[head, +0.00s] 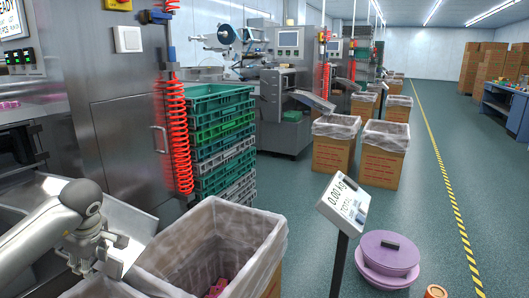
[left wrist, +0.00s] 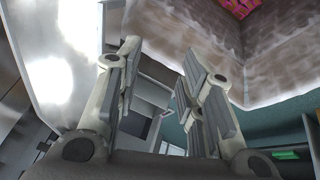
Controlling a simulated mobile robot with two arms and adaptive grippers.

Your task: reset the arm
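My left arm comes in from the left in the head view. Its gripper (head: 95,264) hangs beside the near lined box (head: 212,240), over the edge of the metal chute (head: 135,217). In the left wrist view the two fingers (left wrist: 160,62) stand apart with nothing between them, so the gripper is open and empty. The box has a cloudy plastic liner, with a few pink packs (head: 216,288) at its bottom. The packs also show at the top of the left wrist view (left wrist: 240,7). My right gripper is not in view.
A stack of green and grey crates (head: 219,140) stands behind the box, near red coiled hoses (head: 175,135). A scale display (head: 343,204) on a post and a purple lidded tub (head: 387,255) stand to the right.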

